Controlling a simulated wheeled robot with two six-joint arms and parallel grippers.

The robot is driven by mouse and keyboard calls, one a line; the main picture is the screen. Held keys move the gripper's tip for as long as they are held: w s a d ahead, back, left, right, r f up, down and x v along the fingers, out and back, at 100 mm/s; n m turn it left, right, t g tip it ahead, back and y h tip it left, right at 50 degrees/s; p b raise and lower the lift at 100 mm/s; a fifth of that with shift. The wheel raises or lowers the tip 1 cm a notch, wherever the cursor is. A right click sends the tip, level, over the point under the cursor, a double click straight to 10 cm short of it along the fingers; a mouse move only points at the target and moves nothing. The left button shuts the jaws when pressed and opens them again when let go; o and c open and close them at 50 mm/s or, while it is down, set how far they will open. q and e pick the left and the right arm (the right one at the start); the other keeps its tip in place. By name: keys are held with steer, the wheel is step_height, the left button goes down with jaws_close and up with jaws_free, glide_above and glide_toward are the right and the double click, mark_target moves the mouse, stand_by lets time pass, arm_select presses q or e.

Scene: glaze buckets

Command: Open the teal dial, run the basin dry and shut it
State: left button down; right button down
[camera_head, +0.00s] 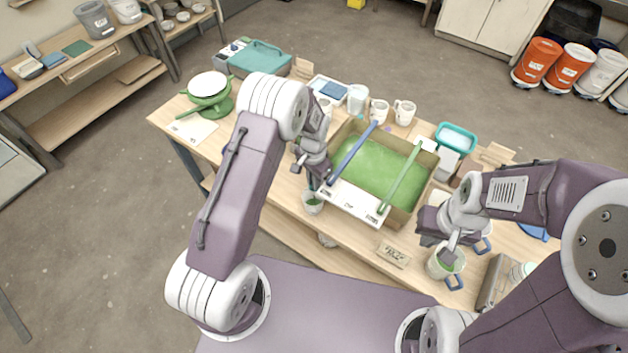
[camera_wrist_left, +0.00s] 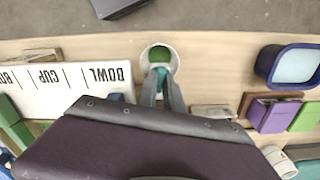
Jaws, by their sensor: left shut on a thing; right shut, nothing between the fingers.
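A cardboard-sided basin (camera_head: 425,203) holds green liquid at the middle of the table. My left gripper (camera_head: 318,182) is at its front left corner. In the left wrist view its fingers (camera_wrist_left: 161,84) are shut on a small teal part, the teal dial (camera_wrist_left: 160,71), mostly hidden between them. A cup (camera_head: 312,206) with green inside is just below the gripper; it also shows in the left wrist view (camera_wrist_left: 146,52). How far the dial is turned cannot be seen. My right gripper (camera_head: 449,245) is shut and empty above a mug (camera_head: 440,268) with green inside.
A label board (camera_head: 352,200) reading BOWL and CUP lies along the basin's front. A blue stick (camera_head: 352,152) and a green stick (camera_head: 402,178) cross the basin. White mugs (camera_head: 404,113), a teal tub (camera_head: 456,137) and a green stand (camera_head: 210,103) crowd the table.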

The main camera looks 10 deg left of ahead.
arm_select(q)
steer(key=shift+w+r, duration=0.15)
steer(key=c, duration=1.5)
jaws_free()
steer(key=shift+a, duration=0.1)
steer(key=shift+s, duration=0.2)
